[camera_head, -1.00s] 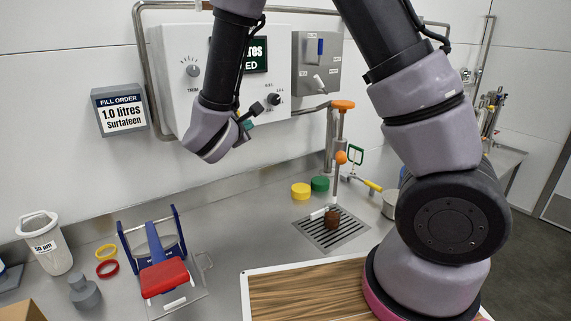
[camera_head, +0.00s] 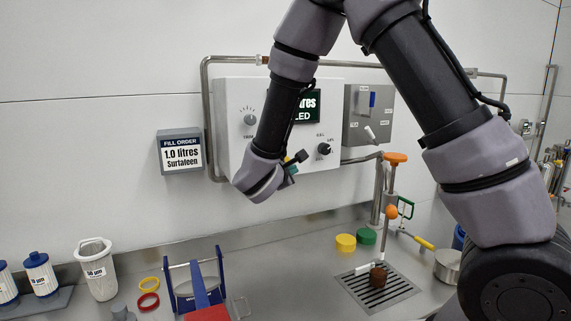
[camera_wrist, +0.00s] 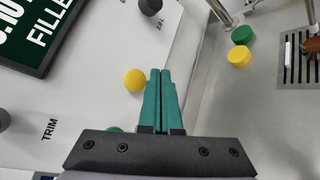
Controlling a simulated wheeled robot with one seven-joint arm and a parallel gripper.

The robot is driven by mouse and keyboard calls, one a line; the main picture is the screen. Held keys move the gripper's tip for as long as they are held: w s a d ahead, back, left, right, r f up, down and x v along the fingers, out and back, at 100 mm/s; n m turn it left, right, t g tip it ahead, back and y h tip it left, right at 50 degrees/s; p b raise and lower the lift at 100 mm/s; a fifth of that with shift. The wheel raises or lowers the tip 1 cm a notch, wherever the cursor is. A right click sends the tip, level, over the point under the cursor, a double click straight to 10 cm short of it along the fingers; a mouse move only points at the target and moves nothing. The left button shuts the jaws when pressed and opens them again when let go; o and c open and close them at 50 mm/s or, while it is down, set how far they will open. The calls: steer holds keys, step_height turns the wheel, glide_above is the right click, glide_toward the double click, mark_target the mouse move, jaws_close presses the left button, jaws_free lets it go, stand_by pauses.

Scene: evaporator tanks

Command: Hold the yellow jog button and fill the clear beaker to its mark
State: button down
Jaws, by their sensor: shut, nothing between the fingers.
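The yellow jog button (camera_wrist: 135,80) is a round knob on the white control panel (camera_head: 228,150). In the head view my gripper (camera_head: 297,159) is in front of the panel, and the yellow button is hidden or too small to make out. I cannot make out a clear beaker. A small brown vessel (camera_head: 379,277) stands on the drain grate (camera_head: 398,292) below the orange-topped outlet pipe.
A black knob (camera_head: 323,149) is on the panel, right of my gripper. A fill order sign (camera_head: 181,154) reads 1.0 litres. Yellow (camera_head: 345,243) and green (camera_head: 366,236) caps, a blue-framed stand (camera_head: 170,285) and filter cartridges (camera_head: 40,274) are on the steel counter.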

steer(key=shift+w+a, duration=0.35)
steer(key=shift+w, duration=0.45)
steer(key=shift+w+a, duration=0.3)
steer(key=shift+w, duration=0.5)
steer(key=shift+w+a, duration=0.1)
stand_by(0.8)
steer(key=shift+w+a, duration=0.1)
steer(key=shift+w, duration=0.15)
steer(key=shift+w+a, duration=0.2)
steer(key=shift+w, duration=0.3)
stand_by(0.8)
steer(key=shift+s+d, duration=0.35)
steer(key=shift+s, duration=0.55)
steer(key=shift+s+d, duration=0.35)
steer(key=shift+s, duration=0.4)
steer(key=shift+s+d, duration=0.3)
steer(key=shift+s, duration=0.5)
steer(key=shift+s+d, duration=0.35)
steer(key=shift+s, duration=0.4)
